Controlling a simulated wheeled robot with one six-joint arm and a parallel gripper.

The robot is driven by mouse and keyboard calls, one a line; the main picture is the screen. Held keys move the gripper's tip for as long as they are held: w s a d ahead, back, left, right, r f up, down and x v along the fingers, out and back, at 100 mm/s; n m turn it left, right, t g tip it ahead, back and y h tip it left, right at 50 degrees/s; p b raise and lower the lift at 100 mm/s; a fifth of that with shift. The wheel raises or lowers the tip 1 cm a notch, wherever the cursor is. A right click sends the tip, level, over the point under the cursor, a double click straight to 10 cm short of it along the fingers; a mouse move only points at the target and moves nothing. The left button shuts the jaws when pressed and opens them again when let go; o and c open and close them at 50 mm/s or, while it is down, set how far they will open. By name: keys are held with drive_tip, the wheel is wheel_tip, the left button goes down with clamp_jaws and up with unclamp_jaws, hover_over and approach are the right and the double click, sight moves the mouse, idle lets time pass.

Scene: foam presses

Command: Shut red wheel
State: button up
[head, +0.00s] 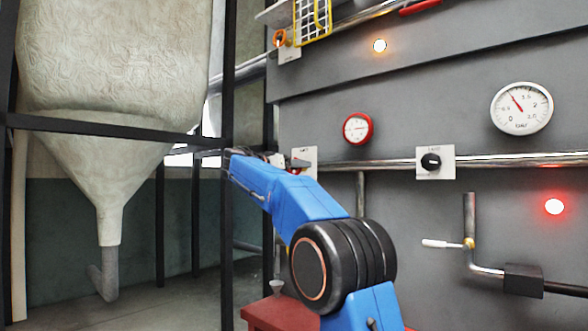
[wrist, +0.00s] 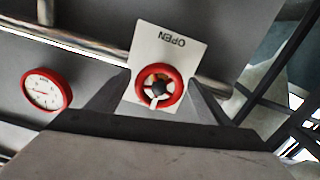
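My gripper (wrist: 160,84) is open, with one finger on each side of the wheel and visible space between. I cannot tell whether the fingertips reach its depth. In the head view my gripper (head: 277,158) is beside the white plate (head: 308,155), and the wheel is mostly hidden there.
A red-rimmed gauge (head: 357,128) and a white gauge (head: 521,108) are on the grey panel. A horizontal pipe (head: 520,160) runs past a black knob (head: 431,161). A lever valve (head: 442,244) sits lower right. Dark frame posts and a pale hopper (head: 110,70) stand left.

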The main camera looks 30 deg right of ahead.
drive_tip(key=shift+a+r, duration=0.1)
drive_tip(key=v, duration=1.7)
drive_tip(key=shift+s, duration=0.1)
